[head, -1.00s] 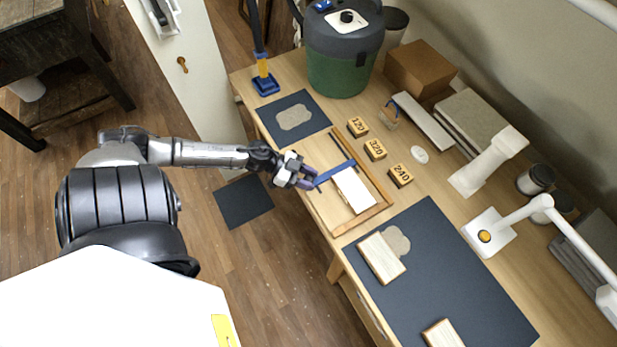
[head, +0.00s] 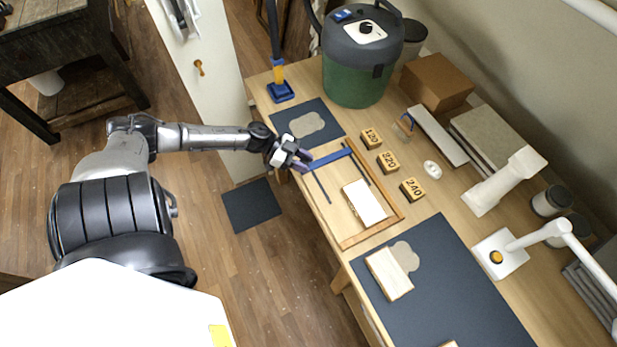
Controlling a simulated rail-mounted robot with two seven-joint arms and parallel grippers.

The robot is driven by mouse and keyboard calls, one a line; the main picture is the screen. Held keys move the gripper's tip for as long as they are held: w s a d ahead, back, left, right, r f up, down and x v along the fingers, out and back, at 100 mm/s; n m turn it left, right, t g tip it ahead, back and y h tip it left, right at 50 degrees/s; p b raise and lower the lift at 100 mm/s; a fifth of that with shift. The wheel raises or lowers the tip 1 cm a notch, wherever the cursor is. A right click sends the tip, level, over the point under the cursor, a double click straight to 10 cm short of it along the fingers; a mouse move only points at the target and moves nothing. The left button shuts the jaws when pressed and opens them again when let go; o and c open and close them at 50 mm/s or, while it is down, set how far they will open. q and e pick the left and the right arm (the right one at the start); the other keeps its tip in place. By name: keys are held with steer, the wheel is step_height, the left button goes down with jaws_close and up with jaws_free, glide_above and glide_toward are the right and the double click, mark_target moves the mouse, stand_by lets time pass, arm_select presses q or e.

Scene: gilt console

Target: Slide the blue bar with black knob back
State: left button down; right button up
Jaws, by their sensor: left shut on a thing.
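The blue bar (head: 330,159) lies across two dark rails in a wooden frame (head: 387,222) on the workbench. It sits toward the far end of the frame, apart from the white-topped block (head: 364,203). My left gripper (head: 304,161) is at the bar's left end, shut on it there. The black knob is hidden by the fingers, so I cannot tell exactly how they grip it. My right gripper is not in view.
A dark mat (head: 309,125) lies beyond the frame, and a larger dark mat (head: 440,290) lies nearer. Small numbered blocks (head: 388,161) stand right of the frame. A green-and-grey vacuum (head: 354,70) stands at the back.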

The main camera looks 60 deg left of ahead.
arm_select(q)
steer(key=shift+a+f, duration=0.1)
steer(key=shift+a, duration=1.25)
steer(key=c, duration=1.2)
jaws_free()
steer(key=o, duration=0.3)
steer(key=shift+a, duration=0.2)
steer(key=shift+o, duration=0.6)
steer(key=shift+d, duration=0.15)
steer(key=shift+s, duration=0.1)
steer(key=shift+s+a+r, duration=0.15)
steer(key=shift+a+r, duration=0.1)
steer(key=p+v, duration=0.2)
steer(key=v, duration=1.1)
steer(key=shift+p, duration=0.3)
